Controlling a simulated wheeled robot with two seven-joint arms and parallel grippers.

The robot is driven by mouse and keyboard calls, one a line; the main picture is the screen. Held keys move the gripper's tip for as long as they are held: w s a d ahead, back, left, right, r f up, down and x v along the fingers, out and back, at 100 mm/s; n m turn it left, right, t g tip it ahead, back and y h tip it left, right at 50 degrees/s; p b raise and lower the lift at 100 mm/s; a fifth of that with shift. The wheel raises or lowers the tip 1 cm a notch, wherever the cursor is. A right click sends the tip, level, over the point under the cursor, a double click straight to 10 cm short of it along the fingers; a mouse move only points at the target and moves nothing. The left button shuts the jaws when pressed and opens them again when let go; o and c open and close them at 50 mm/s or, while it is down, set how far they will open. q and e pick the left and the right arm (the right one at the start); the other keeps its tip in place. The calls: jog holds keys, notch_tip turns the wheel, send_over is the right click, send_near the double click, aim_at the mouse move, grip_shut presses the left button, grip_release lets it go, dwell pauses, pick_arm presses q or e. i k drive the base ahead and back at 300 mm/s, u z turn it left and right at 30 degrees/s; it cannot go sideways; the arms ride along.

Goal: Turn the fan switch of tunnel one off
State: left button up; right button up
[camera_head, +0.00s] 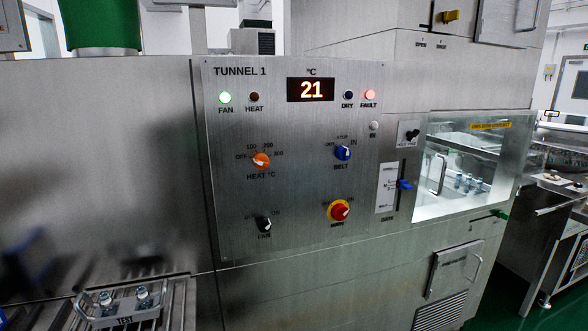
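The fan switch (264,223) is a small black rotary knob at the lower left of the TUNNEL 1 control panel (230,190). The word FAN is below it, and ON shows at its upper right. Its pointer is too small to read surely. The green FAN lamp (225,98) at the panel's upper left is lit. Neither of my grippers shows in the head view, and nothing touches the switch.
The orange heat knob (261,161), blue belt knob (343,153) and red-and-yellow main switch (339,210) share the panel. The display (311,90) reads 21. A TEST basket (125,304) sits lower left. Space before the panel is clear.

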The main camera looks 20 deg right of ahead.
aim_at(263, 224)
jog(key=k, duration=1.2)
jog(key=z, duration=1.05)
jog(key=i, duration=0.95)
jog(key=z, duration=0.2)
